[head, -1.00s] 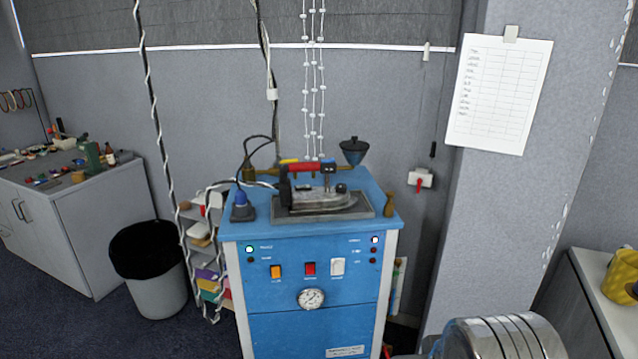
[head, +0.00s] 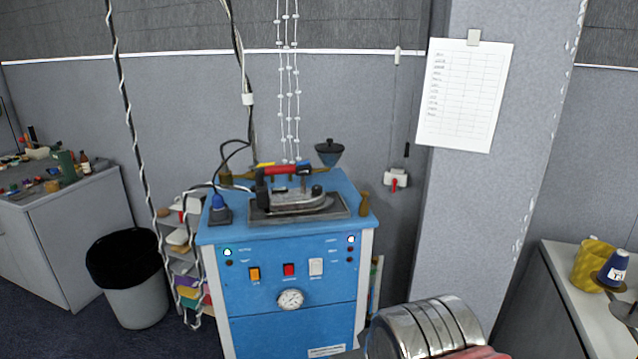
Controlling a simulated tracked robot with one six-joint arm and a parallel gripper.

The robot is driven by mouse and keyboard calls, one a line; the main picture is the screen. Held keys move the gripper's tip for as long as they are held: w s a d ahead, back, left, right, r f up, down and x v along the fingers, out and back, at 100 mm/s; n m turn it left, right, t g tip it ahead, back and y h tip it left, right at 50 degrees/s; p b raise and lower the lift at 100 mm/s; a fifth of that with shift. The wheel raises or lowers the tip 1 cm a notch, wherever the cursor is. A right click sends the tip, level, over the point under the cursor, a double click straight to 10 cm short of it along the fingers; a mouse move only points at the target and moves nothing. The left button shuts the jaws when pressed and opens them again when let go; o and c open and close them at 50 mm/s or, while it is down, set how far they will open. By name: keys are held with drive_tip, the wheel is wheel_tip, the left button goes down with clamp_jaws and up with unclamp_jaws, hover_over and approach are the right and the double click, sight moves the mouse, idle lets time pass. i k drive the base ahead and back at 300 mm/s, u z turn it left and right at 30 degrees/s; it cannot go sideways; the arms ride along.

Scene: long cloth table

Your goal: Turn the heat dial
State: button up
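A blue steam-iron station (head: 285,270) stands ahead of me against the wall. An iron (head: 300,200) with a red handle lies flat on a dark rest on its top. A small dark round knob (head: 316,190) shows on the iron. A round white-faced dial (head: 291,300) sits on the blue front panel, below an orange, a red and a white switch. I cannot tell which of these two is the heat dial. The dial's markings are too small to read. My gripper is not in view.
A black-lined bin (head: 133,275) and a grey cabinet (head: 85,235) stand at left. A white-topped counter (head: 560,270) with a yellow cup is at right. A banded metal cylinder (head: 425,330) is close at bottom right. Cords hang left of the station.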

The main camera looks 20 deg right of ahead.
sight(316, 189)
drive_tip(key=z, duration=0.05)
drive_tip(key=i, duration=1)
drive_tip(key=u, duration=0.05)
